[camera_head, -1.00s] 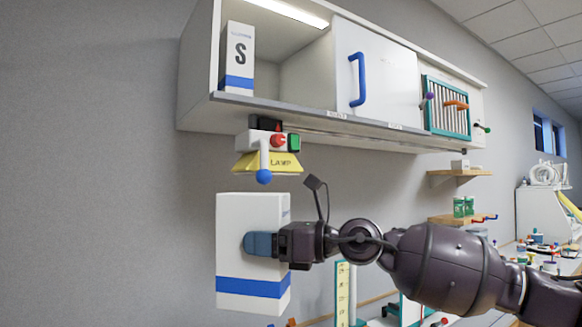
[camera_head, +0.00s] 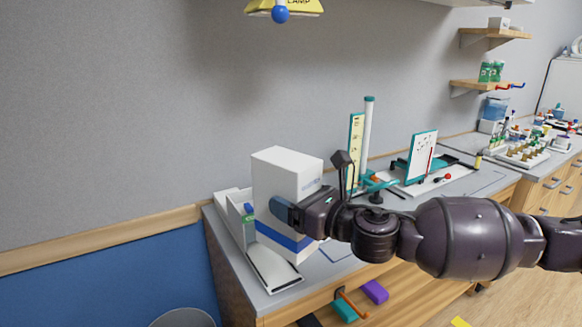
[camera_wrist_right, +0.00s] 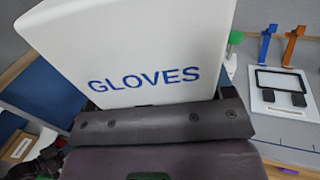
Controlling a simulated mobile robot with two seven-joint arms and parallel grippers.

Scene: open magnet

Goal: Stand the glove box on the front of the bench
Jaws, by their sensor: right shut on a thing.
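The glove box (camera_head: 288,172) is a tall white carton with a blue band near its bottom. In the head view it is upright over the left end of the grey bench (camera_head: 318,277). My right gripper (camera_head: 285,211) is shut on its side, reaching in from the right. The right wrist view shows the white box face with the blue word GLOVES (camera_wrist_right: 148,60) close against the gripper. I cannot tell whether the box's bottom touches the bench. My left gripper is not in view.
A white device with a sloping front (camera_head: 272,268) stands at the bench's left end, partly behind the box. A teal stand (camera_head: 368,140) and a small whiteboard (camera_head: 422,158) stand farther right. A blue outline (camera_head: 337,250) marks bare bench top beside the box.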

